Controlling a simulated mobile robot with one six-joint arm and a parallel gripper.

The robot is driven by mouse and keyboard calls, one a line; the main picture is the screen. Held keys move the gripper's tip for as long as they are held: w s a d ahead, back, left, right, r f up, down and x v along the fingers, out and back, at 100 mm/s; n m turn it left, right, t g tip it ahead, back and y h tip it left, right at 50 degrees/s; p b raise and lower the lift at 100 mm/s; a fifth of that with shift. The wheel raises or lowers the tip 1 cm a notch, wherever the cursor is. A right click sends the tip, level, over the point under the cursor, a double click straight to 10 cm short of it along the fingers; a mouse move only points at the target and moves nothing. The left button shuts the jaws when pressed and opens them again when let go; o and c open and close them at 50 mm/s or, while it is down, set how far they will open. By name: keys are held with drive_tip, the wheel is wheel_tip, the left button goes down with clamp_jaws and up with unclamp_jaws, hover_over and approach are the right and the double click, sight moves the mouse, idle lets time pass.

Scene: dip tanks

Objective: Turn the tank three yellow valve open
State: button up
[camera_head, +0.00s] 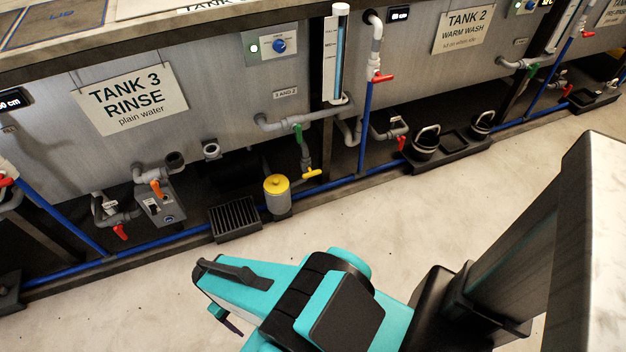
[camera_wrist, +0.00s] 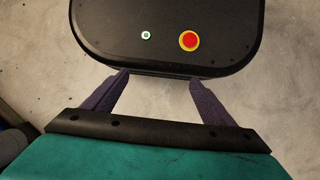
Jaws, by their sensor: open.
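The tank three sign (camera_head: 130,98) hangs on the grey tank front at the left of the head view. A yellow valve handle (camera_head: 313,173) sits low on the pipework right of that sign, beside a grey canister with a yellow lid (camera_head: 277,188). The handle looks roughly in line with the blue pipe, but its exact setting is too small to tell. My gripper (camera_wrist: 158,84) is open and empty in the wrist view, its two dark fingers spread. In the head view it is over the floor, in front of the tanks and well apart from the yellow valve.
An orange handle (camera_head: 157,187), a green handle (camera_head: 298,133) and red handles (camera_head: 382,77) sit on nearby pipes. A black floor grate (camera_head: 234,217) and a tray with buckets (camera_head: 451,150) stand along the tank base. The pale floor (camera_head: 130,290) is clear.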

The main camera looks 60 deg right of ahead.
drive_tip(key=o, duration=0.4)
drive_tip(key=w+d+f+m+t+b, duration=0.1)
drive_tip(key=w+d+f+t+b, duration=0.1)
drive_tip(key=w+d+f, duration=0.1)
drive_tip(key=w+d+f+m+t+h+b, duration=0.1)
drive_tip(key=w+d+f+b, duration=0.1)
drive_tip(key=d, duration=0.6)
drive_tip(key=w+d+f+m+t+h+b, duration=0.1)
drive_tip(key=w+d+f+t+b, duration=0.1)
drive_tip(key=w+d+f, duration=0.3)
drive_tip(key=shift+w+d+t, duration=0.3)
drive_tip(key=shift+w, duration=0.55)
drive_tip(key=w+d+f+m+t+h+b, duration=0.1)
drive_tip(key=w+d+f+t+b, duration=0.15)
drive_tip(key=d, duration=0.55)
drive_tip(key=w+d+f+m+t+h+b, duration=0.1)
drive_tip(key=w+d+m+t+h+b, duration=0.15)
drive_tip(key=d, duration=0.65)
drive_tip(key=t+h+b, duration=0.5)
drive_tip(key=t+b, duration=0.4)
drive_tip(key=b, duration=0.4)
approach(313, 176)
drive_tip(key=v, duration=0.5)
drive_tip(key=shift+w+r+m, duration=0.25)
drive_tip(key=shift+r, duration=0.05)
drive_tip(key=b+x, duration=0.2)
drive_tip(key=x, duration=1.1)
drive_tip(key=shift+w+d, duration=0.3)
